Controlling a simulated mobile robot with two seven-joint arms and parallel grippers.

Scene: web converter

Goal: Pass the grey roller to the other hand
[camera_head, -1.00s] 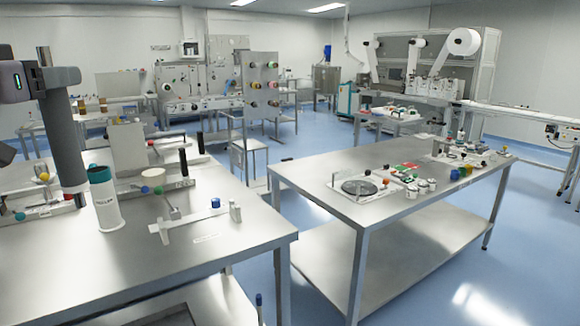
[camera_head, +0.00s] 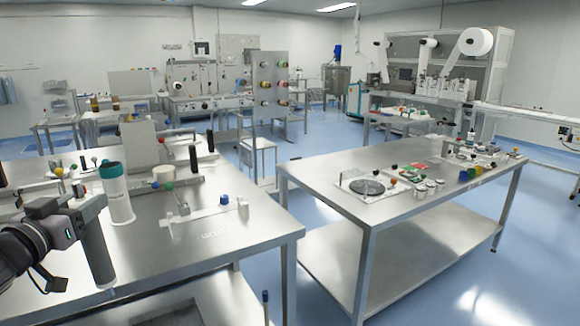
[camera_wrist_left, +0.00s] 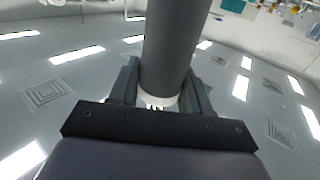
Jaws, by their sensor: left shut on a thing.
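The grey roller (camera_head: 97,252) is a plain dark grey cylinder, hanging nearly upright in the head view at the lower left. My left gripper (camera_head: 88,211) is shut on it near its upper end, in front of the left steel table. In the left wrist view the roller (camera_wrist_left: 167,45) runs away from the palm between the two fingers (camera_wrist_left: 158,95), with a pale end face near the palm. My right gripper is not in view.
A white bottle with a teal cap (camera_head: 117,193) stands on the left table (camera_head: 235,240) close behind the roller. A white fixture with a blue knob (camera_head: 208,209) lies to its right. A second steel table (camera_head: 310,187) carries a dark disc, jars and small parts. Blue floor is free between tables.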

